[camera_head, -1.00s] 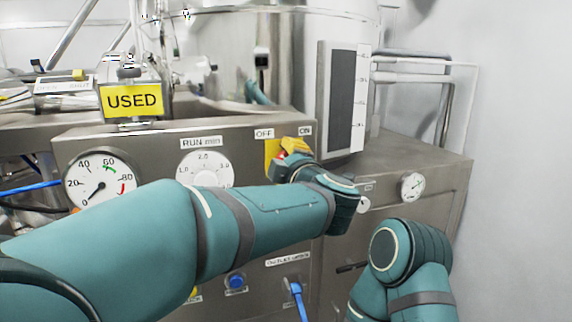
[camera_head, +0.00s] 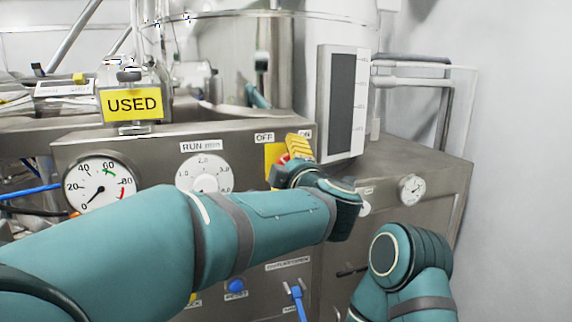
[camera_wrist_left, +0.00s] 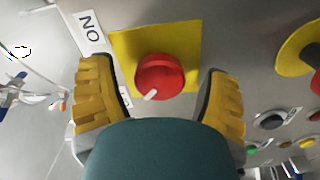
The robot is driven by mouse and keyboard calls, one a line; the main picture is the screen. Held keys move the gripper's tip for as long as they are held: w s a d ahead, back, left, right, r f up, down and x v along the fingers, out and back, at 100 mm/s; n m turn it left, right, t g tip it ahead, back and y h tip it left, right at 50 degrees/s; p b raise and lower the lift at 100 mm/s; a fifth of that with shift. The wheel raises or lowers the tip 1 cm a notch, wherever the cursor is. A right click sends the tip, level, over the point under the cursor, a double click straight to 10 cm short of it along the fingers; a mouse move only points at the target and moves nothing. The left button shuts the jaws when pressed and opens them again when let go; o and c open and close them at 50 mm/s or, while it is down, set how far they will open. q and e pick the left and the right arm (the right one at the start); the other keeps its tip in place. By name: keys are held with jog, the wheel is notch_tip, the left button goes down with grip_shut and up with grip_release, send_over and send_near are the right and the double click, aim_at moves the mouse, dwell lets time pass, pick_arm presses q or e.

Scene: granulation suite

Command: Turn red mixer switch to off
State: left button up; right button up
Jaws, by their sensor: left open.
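The red mixer switch (camera_wrist_left: 160,77) is a round red knob on a yellow plate (camera_wrist_left: 124,48) in the left wrist view. Its white pointer mark sits at the knob's lower-left edge. In the head view, only a sliver of red and part of the yellow plate (camera_head: 272,152) show beneath the OFF and ON labels. My left gripper (camera_wrist_left: 161,68) is open, its yellow fingers on either side of the knob with gaps visible; contact is not seen. One finger shows in the head view (camera_head: 299,147). The ON label (camera_wrist_left: 89,32) is beside the plate. My right gripper is out of view.
The steel panel holds a pressure gauge (camera_head: 99,184), a RUN min dial (camera_head: 204,173) and a blue button (camera_head: 236,286). A yellow USED sign (camera_head: 133,104) stands above. In the left wrist view, another red-and-yellow control (camera_wrist_left: 303,50) and small buttons lie to the right.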

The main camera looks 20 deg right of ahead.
pick_arm(q)
jog(key=s, duration=0.7)
jog(key=shift+d, duration=0.1)
